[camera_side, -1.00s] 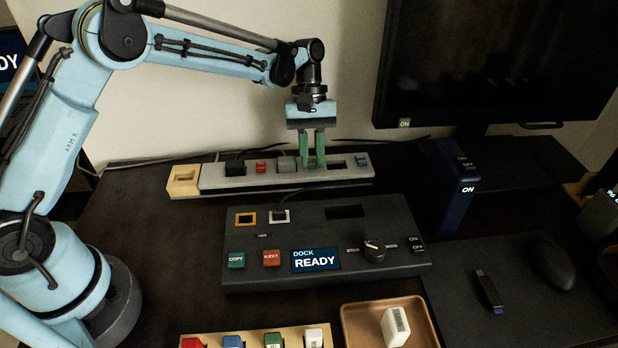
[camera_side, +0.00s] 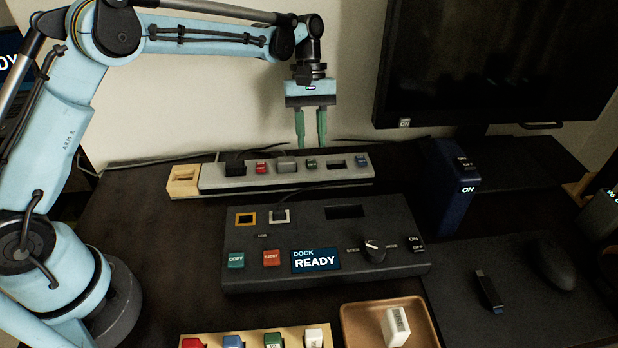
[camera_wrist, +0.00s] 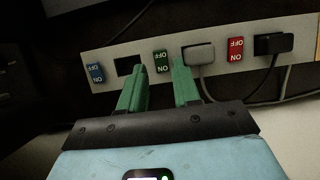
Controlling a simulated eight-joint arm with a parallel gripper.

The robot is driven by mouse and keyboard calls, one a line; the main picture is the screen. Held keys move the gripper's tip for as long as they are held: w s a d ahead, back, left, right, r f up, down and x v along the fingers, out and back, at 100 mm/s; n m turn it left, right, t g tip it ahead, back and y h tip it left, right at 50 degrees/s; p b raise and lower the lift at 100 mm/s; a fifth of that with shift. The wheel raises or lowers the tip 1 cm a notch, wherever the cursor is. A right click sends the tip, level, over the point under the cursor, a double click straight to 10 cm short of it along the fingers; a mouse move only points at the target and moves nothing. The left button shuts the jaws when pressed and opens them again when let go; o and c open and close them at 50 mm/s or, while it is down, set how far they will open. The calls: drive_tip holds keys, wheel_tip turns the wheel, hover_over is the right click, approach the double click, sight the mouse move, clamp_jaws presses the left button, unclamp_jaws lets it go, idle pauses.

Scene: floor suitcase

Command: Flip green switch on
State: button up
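The green switch (camera_side: 311,163) sits on a grey power strip (camera_side: 215,180) behind the dock. In the wrist view the green switch (camera_wrist: 161,61) shows between my fingertips, with upside-down lettering. I cannot tell which side of its rocker is pressed. My gripper (camera_side: 311,145) has green fingers and points down, a little above the green switch. It is open and empty, with a clear gap between the fingers, which also shows in the wrist view (camera_wrist: 159,68).
A red switch (camera_side: 263,168), a grey plug (camera_side: 287,164) and a blue switch (camera_side: 361,160) share the strip. A black plug (camera_side: 235,167) is at its left. The dark dock box (camera_side: 330,275) stands in front; the monitor (camera_side: 490,60) is at the right.

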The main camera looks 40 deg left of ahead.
sight(311, 160)
wheel_tip(311, 160, up, 8)
idle(0.4)
drive_tip(key=shift+w+a, duration=0.1)
drive_tip(key=s+a+r+m+t+y, duration=0.1)
drive_tip(key=s+a+r+m+t, duration=0.1)
drive_tip(key=s+t, duration=0.15)
drive_tip(key=s+a+r+m+t, duration=0.1)
drive_tip(key=s+r+m+t, duration=0.1)
drive_tip(key=s, duration=0.3)
drive_tip(key=s+a+f+m+t+y, duration=0.2)
drive_tip(key=s+f+m+t, duration=0.3)
drive_tip(key=s, duration=0.4)
drive_tip(key=shift+s+a+f, duration=0.4)
drive_tip(key=shift+a+f, duration=0.05)
drive_tip(key=shift+a, duration=0.15)
